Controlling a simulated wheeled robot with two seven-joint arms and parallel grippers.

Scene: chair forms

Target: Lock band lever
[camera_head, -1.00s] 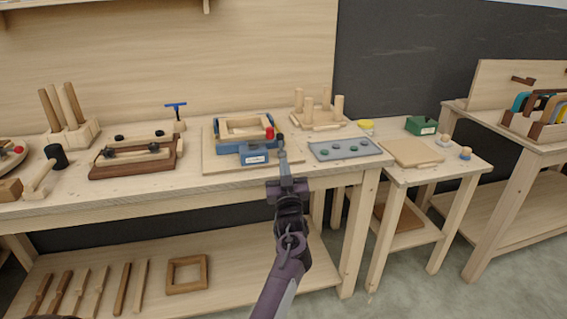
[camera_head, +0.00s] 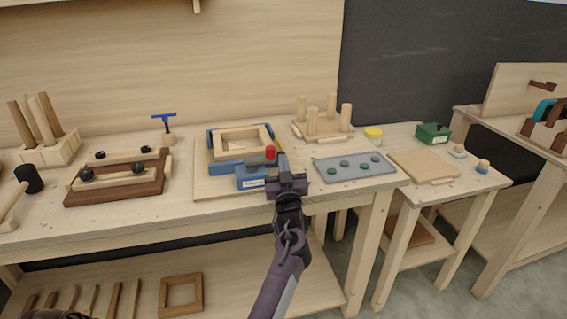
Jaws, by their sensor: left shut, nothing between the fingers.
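A blue band clamp (camera_head: 211,150) surrounds a pale wooden frame (camera_head: 225,135) on a light board on the workbench. A blue block with a white label (camera_head: 249,183) sits at its front right. The red knob (camera_head: 270,152) of the lever stands upright above this block. My left gripper (camera_head: 283,160) is shut and empty, just right of the red knob. Its fingers partly cover the block's right end, and I cannot tell whether they touch the lever. My right gripper is not identifiable in view.
A grey tray with dark discs (camera_head: 336,178) lies to the right, with a pegged stand (camera_head: 325,136) behind it. A brown clamping jig (camera_head: 113,193) and a blue T-handled tool (camera_head: 167,128) stand to the left. The bench's front edge is below my gripper.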

